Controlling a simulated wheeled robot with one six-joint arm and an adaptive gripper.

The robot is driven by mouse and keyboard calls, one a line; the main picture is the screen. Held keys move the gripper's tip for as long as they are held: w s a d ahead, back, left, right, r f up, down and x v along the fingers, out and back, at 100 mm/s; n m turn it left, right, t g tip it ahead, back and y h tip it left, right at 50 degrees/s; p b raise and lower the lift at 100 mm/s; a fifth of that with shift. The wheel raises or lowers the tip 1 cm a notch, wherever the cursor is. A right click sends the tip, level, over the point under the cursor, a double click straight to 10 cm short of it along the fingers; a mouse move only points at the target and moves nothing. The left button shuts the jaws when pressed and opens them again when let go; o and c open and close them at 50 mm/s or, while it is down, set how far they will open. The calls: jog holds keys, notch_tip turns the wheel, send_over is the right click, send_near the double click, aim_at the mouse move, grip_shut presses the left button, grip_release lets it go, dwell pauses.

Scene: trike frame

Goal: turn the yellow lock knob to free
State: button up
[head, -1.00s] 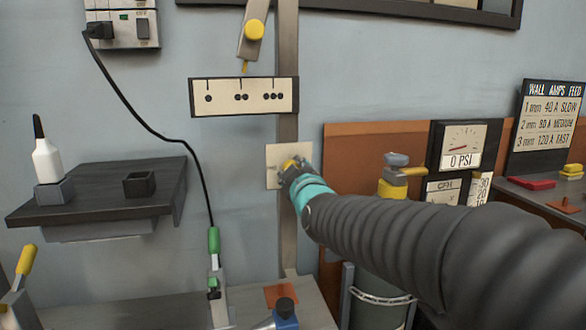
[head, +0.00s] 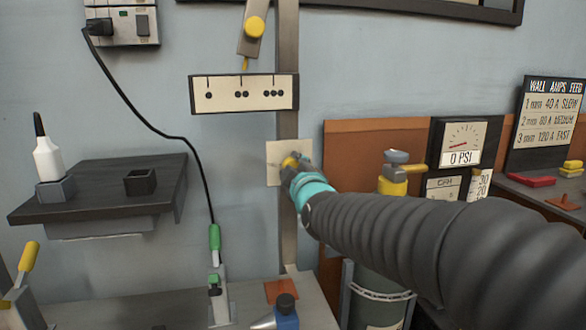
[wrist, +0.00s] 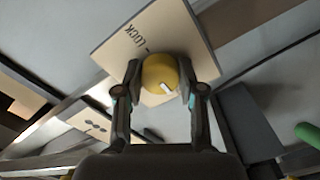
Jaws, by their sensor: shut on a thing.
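The yellow lock knob (wrist: 160,75) sits on a pale square plate (wrist: 150,35) fixed to an upright post. In the wrist view the plate shows the word LOCK and a short dark mark beside the knob; other lettering is not visible. A white pointer mark shows on the knob's face, turned away from the LOCK word. My gripper (wrist: 160,82) is shut on the knob, one finger on each side. In the head view the knob (head: 290,161) shows just beyond my gripper (head: 294,169), which hides part of it and of the plate.
A dark shelf (head: 100,190) is on the left.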

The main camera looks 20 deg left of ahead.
jog(key=o, duration=1.1)
jog(key=shift+o, duration=0.2)
jog(key=v, duration=1.2)
jog(key=shift+f, duration=0.1)
jog(key=s+d+f+m+g+h, duration=0.2)
jog(key=s+d+f+m, duration=0.25)
jog(key=d, duration=0.35)
jog(key=s+d+f+m+g+h, duration=0.2)
jog(key=s+d+f+m+h, duration=0.15)
jog(key=d+f, duration=0.35)
jog(key=s+d+f+m+g+h, duration=0.2)
jog(key=s+d+f+m, duration=0.15)
jog(key=d, duration=0.55)
jog(key=s+d+f+m+g+h, duration=0.1)
jog(key=s+d+f+m+g, duration=0.2)
jog(key=s+d+f+m, duration=0.2)
jog(key=s+d+m, duration=0.1)
jog(key=s, duration=0.2)
jog(key=shift+s+d+f+g+h, duration=0.25)
jog(key=shift+f+g+h, duration=0.05)
jog(key=shift+g+h, duration=0.1)
